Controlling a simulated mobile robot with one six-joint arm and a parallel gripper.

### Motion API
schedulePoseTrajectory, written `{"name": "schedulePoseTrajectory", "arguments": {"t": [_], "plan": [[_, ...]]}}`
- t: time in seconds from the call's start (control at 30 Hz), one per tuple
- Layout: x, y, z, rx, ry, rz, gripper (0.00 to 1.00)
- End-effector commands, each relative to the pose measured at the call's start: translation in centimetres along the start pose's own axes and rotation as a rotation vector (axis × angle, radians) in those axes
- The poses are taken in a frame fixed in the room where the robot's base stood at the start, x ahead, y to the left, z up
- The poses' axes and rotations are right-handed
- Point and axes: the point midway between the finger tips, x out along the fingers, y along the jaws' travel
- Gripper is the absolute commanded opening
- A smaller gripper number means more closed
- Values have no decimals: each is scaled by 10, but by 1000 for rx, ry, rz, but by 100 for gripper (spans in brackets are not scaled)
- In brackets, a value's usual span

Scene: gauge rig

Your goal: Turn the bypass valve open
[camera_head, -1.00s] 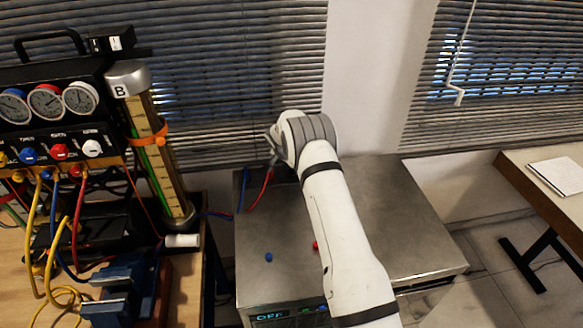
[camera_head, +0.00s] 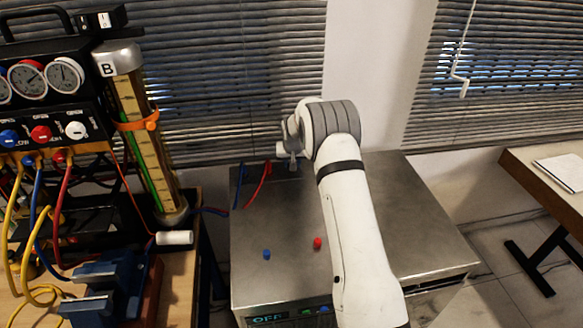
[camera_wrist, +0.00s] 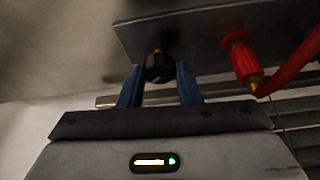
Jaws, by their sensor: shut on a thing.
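In the wrist view, a small black knob (camera_wrist: 159,64) with a pale mark sits at the edge of a grey metal plate (camera_wrist: 190,35). It appears to be the bypass valve's knob, though no label is readable. My gripper (camera_wrist: 160,76) has its two blue fingers on either side of the knob and is shut on it. In the head view, my wrist is over the back of the metal cabinet (camera_head: 395,215), and the fingers and knob are mostly hidden there. How far the valve is turned cannot be told.
A red fitting (camera_wrist: 240,58) with a red hose (camera_wrist: 298,66) is close right of the knob. Blue (camera_head: 267,254) and red (camera_head: 317,243) buttons are on the cabinet top. The gauge manifold (camera_head: 45,120), cylinder B (camera_head: 135,130) and blue vise (camera_head: 105,290) stand left.

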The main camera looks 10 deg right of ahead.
Motion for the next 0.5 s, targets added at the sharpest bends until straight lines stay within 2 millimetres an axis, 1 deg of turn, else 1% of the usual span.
{"name": "schedulePoseTrajectory", "arguments": {"t": [0.03, 0.5], "plan": [[3, 1, 1, -38, 2, -18, 8], [6, 3, 1, -449, 2, -187, 8]]}}
